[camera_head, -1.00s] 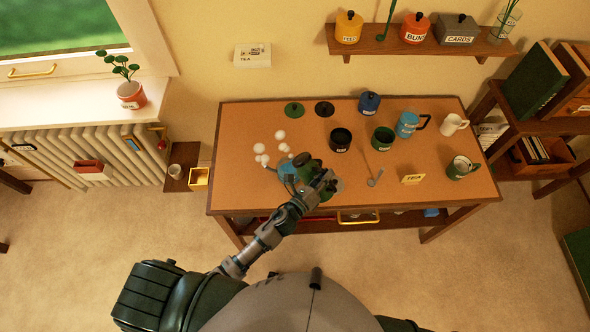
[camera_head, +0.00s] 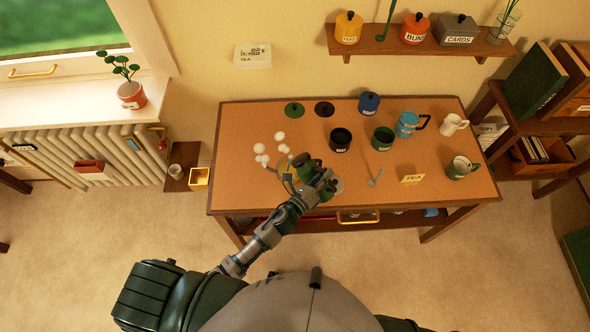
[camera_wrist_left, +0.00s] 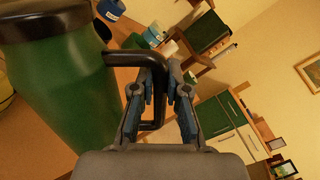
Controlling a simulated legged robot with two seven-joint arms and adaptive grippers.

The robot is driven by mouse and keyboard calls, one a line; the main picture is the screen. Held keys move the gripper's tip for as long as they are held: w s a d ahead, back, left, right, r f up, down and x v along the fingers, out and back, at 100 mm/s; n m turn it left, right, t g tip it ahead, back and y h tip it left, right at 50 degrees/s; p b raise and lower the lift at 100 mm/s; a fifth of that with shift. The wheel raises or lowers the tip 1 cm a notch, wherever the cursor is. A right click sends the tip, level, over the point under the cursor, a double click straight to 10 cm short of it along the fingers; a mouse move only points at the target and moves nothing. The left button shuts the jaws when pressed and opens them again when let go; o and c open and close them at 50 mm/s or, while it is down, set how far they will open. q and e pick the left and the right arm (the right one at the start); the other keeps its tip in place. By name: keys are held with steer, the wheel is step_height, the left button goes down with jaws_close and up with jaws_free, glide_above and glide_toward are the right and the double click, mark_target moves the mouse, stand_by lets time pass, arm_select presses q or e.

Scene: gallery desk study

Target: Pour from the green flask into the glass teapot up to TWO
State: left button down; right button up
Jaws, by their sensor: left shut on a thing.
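The green flask (camera_head: 306,166) is over the front left of the desk, tilted toward the left. My left gripper (camera_head: 325,184) is at its right side. In the left wrist view the flask's green body (camera_wrist_left: 62,100) fills the left, and my left gripper (camera_wrist_left: 160,95) is shut on its black handle (camera_wrist_left: 150,62). The glass teapot (camera_head: 286,175) is just left of the flask and partly hidden by it, with a yellowish-green tint. Its level marks cannot be read. My right gripper is not in view.
White puffs (camera_head: 262,155) show above the teapot. The desk's front right (camera_head: 450,193) is clear.

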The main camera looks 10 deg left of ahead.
mark_target(321, 169)
arm_select(q)
steer(key=shift+w+a+r+n+p, duration=0.2)
steer(key=shift+a+r+n+p, duration=0.2)
steer(key=shift+r+n+p, duration=0.35)
steer(key=shift+w+a+r+n+p, duration=0.2)
steer(key=shift+a+r+n+p, duration=0.25)
steer(key=shift+r+p, duration=0.45)
stand_by(2.9)
steer(key=shift+w+a+r+n+p, duration=0.4)
steer(key=shift+a+r+n+p, duration=0.3)
steer(key=shift+n+p, duration=0.45)
stand_by(2.4)
